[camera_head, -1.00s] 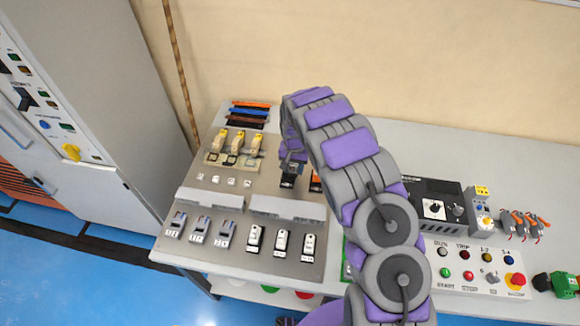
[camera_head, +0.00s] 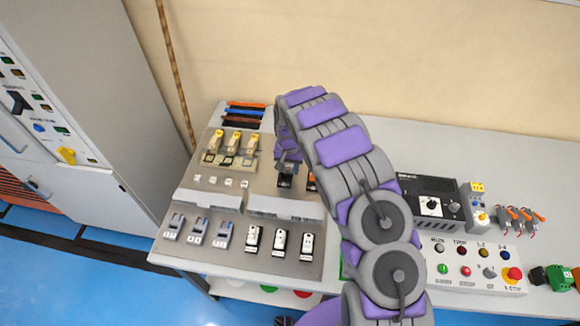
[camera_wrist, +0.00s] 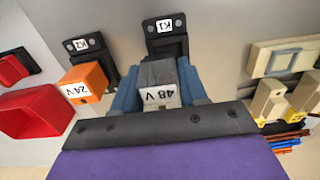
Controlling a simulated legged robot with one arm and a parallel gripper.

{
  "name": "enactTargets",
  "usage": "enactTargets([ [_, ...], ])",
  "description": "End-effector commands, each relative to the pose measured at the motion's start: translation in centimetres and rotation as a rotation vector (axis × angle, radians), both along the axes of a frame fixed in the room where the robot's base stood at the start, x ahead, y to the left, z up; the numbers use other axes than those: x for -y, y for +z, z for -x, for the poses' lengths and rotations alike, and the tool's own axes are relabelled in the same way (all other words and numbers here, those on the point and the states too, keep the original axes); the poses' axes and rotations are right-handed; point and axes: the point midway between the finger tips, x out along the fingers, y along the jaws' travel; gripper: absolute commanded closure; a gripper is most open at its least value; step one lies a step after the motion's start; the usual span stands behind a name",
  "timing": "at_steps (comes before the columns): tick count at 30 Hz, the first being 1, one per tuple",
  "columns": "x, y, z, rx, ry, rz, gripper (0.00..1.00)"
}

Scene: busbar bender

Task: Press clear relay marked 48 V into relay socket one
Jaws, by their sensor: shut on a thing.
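My gripper (camera_wrist: 158,88) is shut on the clear relay (camera_wrist: 160,82), whose white label reads 48 V, upside down in the wrist view. A finger lies on each side of it. The relay is in front of the black socket marked K1 (camera_wrist: 166,38) and hides its lower part. I cannot tell whether it touches the socket. In the head view my gripper (camera_head: 288,164) is over the black socket (camera_head: 285,181), and the relay cannot be made out there.
An orange relay marked 24 V (camera_wrist: 84,84) stands at the socket marked K2 (camera_wrist: 88,52), close beside my gripper. A red part (camera_wrist: 35,110) is farther left. Beige-and-yellow parts (camera_wrist: 280,105) are on the right. A grey duct (camera_head: 285,206) crosses the panel below the sockets.

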Motion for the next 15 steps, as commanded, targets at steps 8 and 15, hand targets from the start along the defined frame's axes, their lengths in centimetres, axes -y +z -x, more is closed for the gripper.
enactTargets([
  [8, -0.02, 0.03, -0.01, 0.0, 0.001, -0.001, 0.89],
  [15, -0.37, 0.05, -0.01, 0.001, 0.002, 0.0, 0.89],
])
